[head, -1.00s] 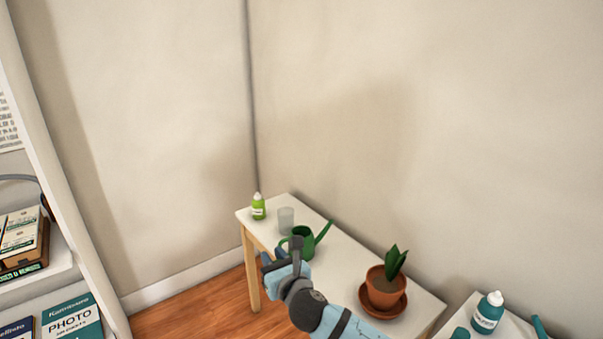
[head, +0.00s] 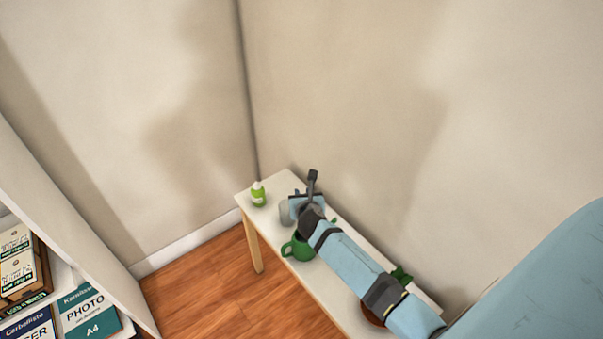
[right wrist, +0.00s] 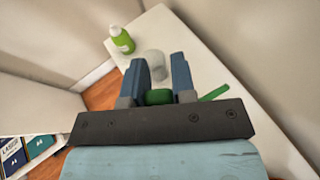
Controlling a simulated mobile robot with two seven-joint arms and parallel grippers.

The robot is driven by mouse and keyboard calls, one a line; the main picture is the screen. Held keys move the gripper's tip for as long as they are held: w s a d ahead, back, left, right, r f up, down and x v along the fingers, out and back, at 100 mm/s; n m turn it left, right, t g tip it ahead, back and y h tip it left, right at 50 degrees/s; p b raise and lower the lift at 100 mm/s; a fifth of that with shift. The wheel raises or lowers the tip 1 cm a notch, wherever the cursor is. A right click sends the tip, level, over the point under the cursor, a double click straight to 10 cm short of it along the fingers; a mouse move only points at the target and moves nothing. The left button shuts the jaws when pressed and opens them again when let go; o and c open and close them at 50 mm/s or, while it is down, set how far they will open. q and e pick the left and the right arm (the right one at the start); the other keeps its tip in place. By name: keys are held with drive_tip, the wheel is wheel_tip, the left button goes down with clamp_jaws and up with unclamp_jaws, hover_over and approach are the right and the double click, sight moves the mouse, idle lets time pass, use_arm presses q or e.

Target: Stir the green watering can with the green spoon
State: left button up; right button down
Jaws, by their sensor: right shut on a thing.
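The green watering can (head: 303,248) stands on the white table, partly covered by my right arm in the head view. Its spout (right wrist: 214,92) shows to the right of the fingers in the right wrist view. My right gripper (head: 296,205) is above the table by the can and the clear cup, its fingers also seen in the right wrist view (right wrist: 164,82). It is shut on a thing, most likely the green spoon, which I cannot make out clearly. A green patch between the fingers may be spoon or can. My left gripper is not in view.
A clear cup (right wrist: 154,64) stands just beyond the fingers. A green bottle (head: 258,194) stands at the table's far left corner. A potted plant (head: 402,275) is mostly behind my arm. Walls border the table, and a shelf (head: 75,290) stands at left.

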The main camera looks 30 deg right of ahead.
drive_tip(key=shift+d, duration=0.1)
drive_tip(key=shift+s+r, duration=0.1)
wheel_tip(320, 180, down, 14)
drive_tip(key=b, duration=0.8)
drive_tip(key=shift+r+b, duration=0.25)
drive_tip(key=shift+b, duration=0.05)
drive_tip(key=shift+p, duration=0.3)
drive_tip(key=shift+a, duration=0.2)
